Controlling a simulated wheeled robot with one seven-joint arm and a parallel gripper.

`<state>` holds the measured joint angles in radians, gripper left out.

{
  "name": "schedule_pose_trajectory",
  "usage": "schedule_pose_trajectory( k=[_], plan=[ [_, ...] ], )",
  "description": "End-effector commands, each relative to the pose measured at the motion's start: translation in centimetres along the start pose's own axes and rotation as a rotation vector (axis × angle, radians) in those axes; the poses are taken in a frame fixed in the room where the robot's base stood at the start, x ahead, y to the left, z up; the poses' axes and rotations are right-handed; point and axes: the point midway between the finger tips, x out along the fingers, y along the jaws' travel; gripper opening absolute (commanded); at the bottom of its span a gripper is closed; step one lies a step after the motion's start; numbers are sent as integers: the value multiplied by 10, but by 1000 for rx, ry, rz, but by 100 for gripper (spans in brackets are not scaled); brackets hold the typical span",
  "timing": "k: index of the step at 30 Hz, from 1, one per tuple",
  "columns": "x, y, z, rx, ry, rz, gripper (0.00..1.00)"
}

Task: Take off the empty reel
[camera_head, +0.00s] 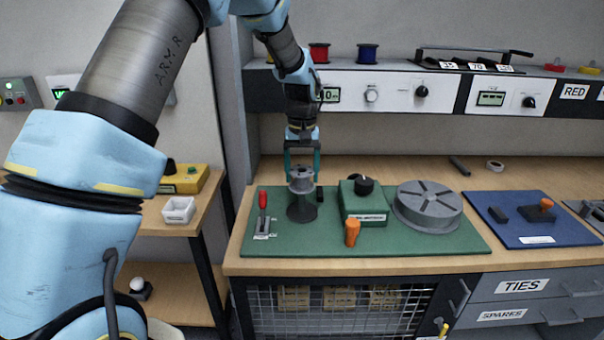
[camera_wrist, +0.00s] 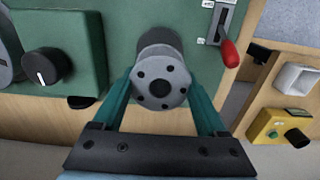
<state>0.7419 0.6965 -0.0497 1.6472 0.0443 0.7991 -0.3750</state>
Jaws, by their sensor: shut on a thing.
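The empty reel (camera_head: 301,184) is a grey spool with a round, holed top flange. It stands upright at the left part of the green board (camera_head: 275,241), over a dark round base. My gripper (camera_head: 302,160) reaches down from above with its teal fingers on either side of the reel's top. In the wrist view my gripper (camera_wrist: 163,100) is shut on the reel (camera_wrist: 160,82), one finger at each side of the flange. Whether the reel is lifted off its base is hard to tell.
A red-handled lever (camera_head: 262,212) stands just left of the reel. A green box with a black knob (camera_head: 364,186), an orange handle (camera_head: 352,232) and a grey slotted disc (camera_head: 428,205) stand to its right. A shelf with instruments (camera_head: 390,93) overhangs the bench behind.

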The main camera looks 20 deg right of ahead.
Motion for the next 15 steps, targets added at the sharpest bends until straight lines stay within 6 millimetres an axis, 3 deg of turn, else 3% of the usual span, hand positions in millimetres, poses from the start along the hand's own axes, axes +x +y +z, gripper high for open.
schedule_pose_trajectory(
  k=[10,15],
  plan=[
    [-2,0,0,0,1,0,4],
    [-13,0,0,0,1,0,4]
  ],
)
